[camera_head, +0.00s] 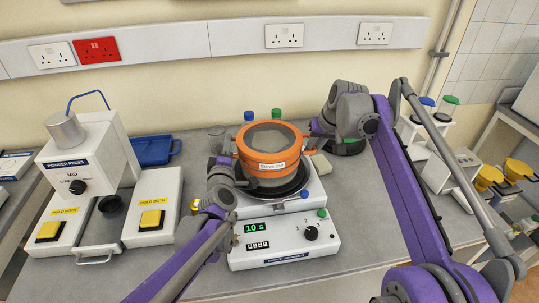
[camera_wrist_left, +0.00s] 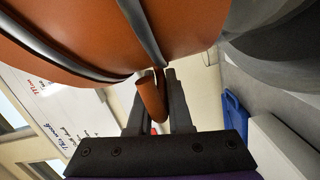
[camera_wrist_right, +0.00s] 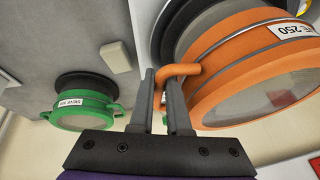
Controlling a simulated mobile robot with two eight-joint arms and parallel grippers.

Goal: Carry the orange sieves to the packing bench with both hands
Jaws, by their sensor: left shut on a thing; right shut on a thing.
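The orange sieves (camera_head: 268,154) form a round stack with a white label and a grey mesh top, at or just above the round platform of the white sieve shaker (camera_head: 284,240). My left gripper (camera_head: 232,162) is shut on the left orange handle, which shows in the left wrist view (camera_wrist_left: 152,100). My right gripper (camera_head: 312,134) is shut on the right handle, and the orange rim and handle show in the right wrist view (camera_wrist_right: 180,72). The stack looks level. I cannot tell whether it touches the platform. The packing bench cannot be made out for certain.
A powder press (camera_head: 90,165) with yellow buttons stands at the left, a blue tray (camera_head: 155,150) behind it. A green sieve (camera_wrist_right: 80,110) and a small pale block (camera_wrist_right: 115,57) lie near the right gripper. Yellow funnels (camera_head: 488,177) and bottles stand at the right. A wall rises behind.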

